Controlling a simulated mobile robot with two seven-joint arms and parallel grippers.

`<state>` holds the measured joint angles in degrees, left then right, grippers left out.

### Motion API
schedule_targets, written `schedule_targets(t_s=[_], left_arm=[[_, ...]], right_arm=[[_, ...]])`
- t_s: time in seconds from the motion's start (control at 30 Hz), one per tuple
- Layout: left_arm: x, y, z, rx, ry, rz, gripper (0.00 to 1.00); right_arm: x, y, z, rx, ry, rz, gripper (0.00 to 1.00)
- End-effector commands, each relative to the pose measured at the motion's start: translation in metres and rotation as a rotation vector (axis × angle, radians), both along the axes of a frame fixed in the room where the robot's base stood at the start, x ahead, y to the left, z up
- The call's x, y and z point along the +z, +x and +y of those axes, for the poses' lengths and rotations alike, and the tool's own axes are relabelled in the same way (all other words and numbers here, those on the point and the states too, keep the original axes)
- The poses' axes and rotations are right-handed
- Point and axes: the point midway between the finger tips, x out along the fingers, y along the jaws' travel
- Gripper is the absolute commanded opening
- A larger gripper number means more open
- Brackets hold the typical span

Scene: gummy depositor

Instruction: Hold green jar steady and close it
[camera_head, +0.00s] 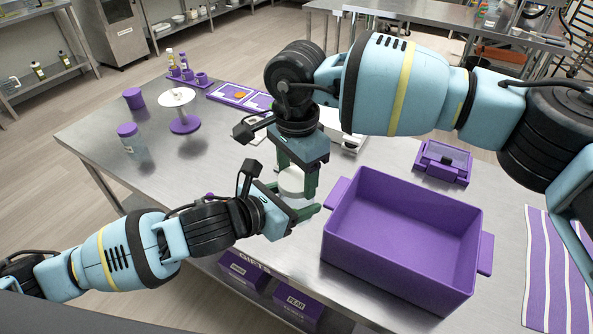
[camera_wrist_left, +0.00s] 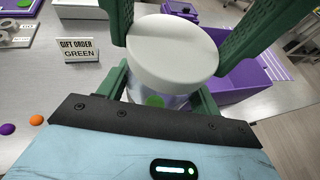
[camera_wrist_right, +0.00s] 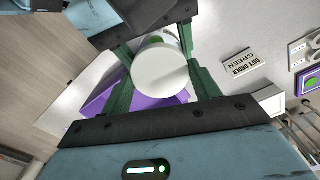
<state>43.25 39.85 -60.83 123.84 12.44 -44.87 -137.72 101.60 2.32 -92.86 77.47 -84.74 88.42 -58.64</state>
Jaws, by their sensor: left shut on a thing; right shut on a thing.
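The green jar is a clear jar with a white lid (camera_head: 292,182). In the left wrist view its lid (camera_wrist_left: 172,50) sits on top of the clear body (camera_wrist_left: 165,98), with something green inside. My left gripper (camera_head: 304,209) is shut around the jar body from the left. My right gripper (camera_head: 297,188) points down from above and is shut on the white lid, which also fills the middle of the right wrist view (camera_wrist_right: 162,74). The fingers hide parts of the jar, and I cannot tell whether the lid is fully tight.
A large empty purple crate (camera_head: 410,205) stands just right of the jar. A purple-lidded jar (camera_head: 129,137), a purple stand (camera_head: 184,124) and a purple cup (camera_head: 134,98) are at the left. A "GIFT ORDER GREEN" sign (camera_wrist_left: 78,50) stands on the steel table.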

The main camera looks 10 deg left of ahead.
Motion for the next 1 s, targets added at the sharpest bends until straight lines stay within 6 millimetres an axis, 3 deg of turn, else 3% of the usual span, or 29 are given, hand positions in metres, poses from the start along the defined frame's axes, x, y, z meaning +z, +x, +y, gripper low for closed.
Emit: schedule_targets(t_s=[0.17,0.7,1.0], left_arm=[[0.0003,-0.0004,-0.0005,-0.002,-0.001,0.0,0.01],[0.0001,-0.0007,-0.0007,-0.002,-0.001,0.0,0.01],[0.0,-0.0009,-0.0009,-0.003,-0.001,0.001,0.01]], right_arm=[[0.0003,0.0001,0.0001,-0.183,0.002,-0.001,0.34],[0.0,-0.0001,0.0001,-0.999,0.003,0.0,0.34],[0.0,0.0,0.0001,-1.117,0.003,-0.001,0.34]])
